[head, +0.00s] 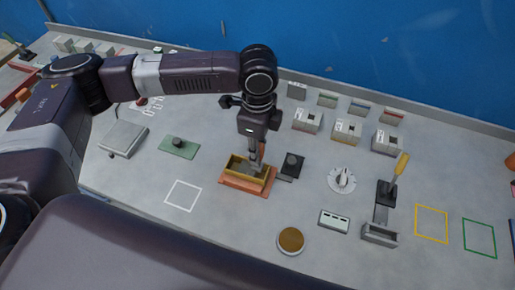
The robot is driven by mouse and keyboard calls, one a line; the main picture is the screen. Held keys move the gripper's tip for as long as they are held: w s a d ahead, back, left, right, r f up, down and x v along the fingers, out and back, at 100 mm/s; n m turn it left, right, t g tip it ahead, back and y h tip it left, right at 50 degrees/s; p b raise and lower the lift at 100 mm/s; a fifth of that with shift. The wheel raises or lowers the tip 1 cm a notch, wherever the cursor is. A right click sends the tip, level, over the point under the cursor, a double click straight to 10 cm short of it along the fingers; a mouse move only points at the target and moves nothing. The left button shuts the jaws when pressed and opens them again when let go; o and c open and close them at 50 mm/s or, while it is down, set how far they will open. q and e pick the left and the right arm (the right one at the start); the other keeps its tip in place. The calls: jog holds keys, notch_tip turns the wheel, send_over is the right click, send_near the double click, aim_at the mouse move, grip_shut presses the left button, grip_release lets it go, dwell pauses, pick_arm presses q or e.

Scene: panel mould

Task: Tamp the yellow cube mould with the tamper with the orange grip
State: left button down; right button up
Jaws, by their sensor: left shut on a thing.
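A yellowish, open-topped mould (235,163) sits on an orange-brown base plate (232,184) near the middle of the bench. My left gripper (257,133) is directly above the mould, pointing down and shut on a narrow grey tool (254,152). The tool's lower end reaches down to the mould. I cannot tell whether it touches the contents. The tool's grip is hidden by the gripper, so its colour does not show. My right gripper is not in view.
A dark block (292,165) stands close right of the mould. A yellow-handled tool (401,165) stands farther right. Labelled grey blocks (347,130) line the back. A white-outlined square (183,196) is empty, as are yellow (431,223) and green (479,238) outlines.

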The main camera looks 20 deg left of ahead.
pick_arm(q)
jog(key=shift+f, duration=1.85)
notch_tip(320, 180, up, 4)
jog(key=p, duration=0.4)
jog(key=shift+f+p, duration=0.1)
jog(key=shift+p, duration=0.25)
jog(key=shift+f, duration=0.15)
jog(key=shift+f+b, duration=0.4)
jog(key=shift+f, duration=1.35)
jog(key=shift+r, duration=0.15)
